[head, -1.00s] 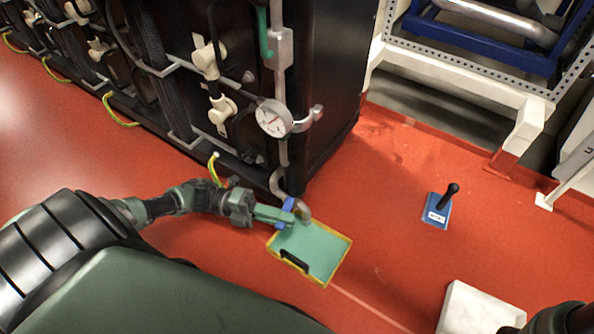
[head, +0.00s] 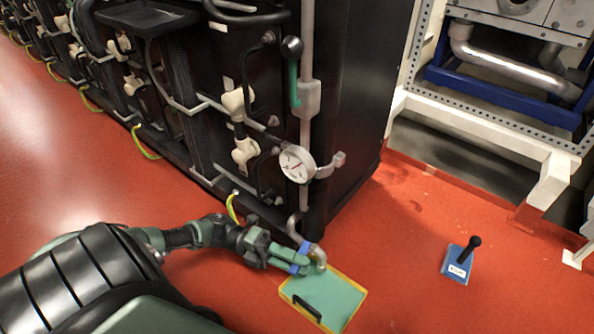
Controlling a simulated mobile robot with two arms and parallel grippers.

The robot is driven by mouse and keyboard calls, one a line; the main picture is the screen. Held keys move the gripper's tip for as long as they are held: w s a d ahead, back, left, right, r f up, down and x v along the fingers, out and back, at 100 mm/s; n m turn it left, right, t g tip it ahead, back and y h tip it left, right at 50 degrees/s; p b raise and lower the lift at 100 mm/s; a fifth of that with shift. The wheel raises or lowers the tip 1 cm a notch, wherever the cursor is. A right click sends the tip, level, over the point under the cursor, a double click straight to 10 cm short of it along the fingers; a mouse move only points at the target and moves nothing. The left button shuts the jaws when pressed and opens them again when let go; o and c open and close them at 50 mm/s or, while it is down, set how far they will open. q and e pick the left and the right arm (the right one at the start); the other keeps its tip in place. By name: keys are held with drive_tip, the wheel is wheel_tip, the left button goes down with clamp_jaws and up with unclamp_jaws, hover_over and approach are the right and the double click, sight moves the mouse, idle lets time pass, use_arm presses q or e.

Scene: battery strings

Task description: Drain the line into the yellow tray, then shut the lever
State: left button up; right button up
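The yellow-rimmed tray (head: 358,307) lies on the red floor, with a flat green surface inside and a black handle (head: 306,308) at its near left side. A grey pipe (head: 306,140) runs down the black cabinet's corner and ends in a bent spout (head: 318,258) over the tray's far edge. A green lever (head: 294,88) with a black knob stands upright beside the valve body on that pipe. My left gripper (head: 303,259) is at the spout, its blue fingertips apart beside the spout's end; whether they touch it is unclear. My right gripper is out of view.
A round gauge (head: 297,164) sits on the pipe. A blue plate with a black-knobbed stick (head: 459,265) stands on the floor at right. A white metal frame (head: 490,130) stands behind. Floor between tray and blue plate is clear.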

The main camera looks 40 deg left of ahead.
use_arm(q)
drive_tip(key=p+v, duration=0.1)
drive_tip(key=v, duration=0.6)
drive_tip(key=shift+a, duration=0.4)
drive_tip(key=shift+s, duration=0.15)
